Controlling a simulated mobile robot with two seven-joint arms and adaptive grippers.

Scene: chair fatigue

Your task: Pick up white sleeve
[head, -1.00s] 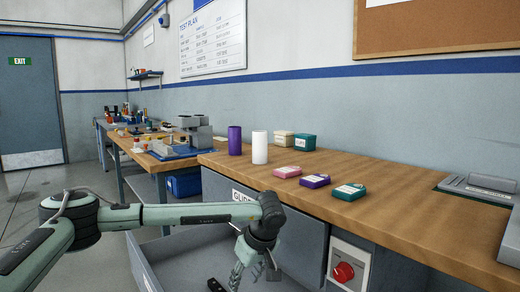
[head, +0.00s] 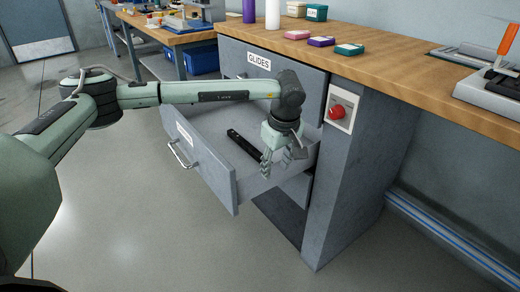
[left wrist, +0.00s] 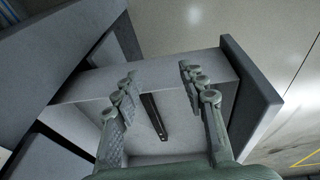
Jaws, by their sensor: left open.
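The white sleeve (head: 273,14) stands upright on the wooden workbench top, at the upper edge of the head view, which cuts off its top. The purple sleeve (head: 249,11) stands just left of it. My left gripper (head: 277,166) points down at the open drawer, lower than the bench top and well apart from the white sleeve. Its two fingers are spread and empty in the left wrist view (left wrist: 157,74). The white sleeve does not show in the left wrist view. My right gripper is out of view.
The grey drawer (head: 204,164) stands pulled out below the bench top (head: 385,56), with a black bar (head: 246,145) inside. A red button (head: 337,112) is on the cabinet front.

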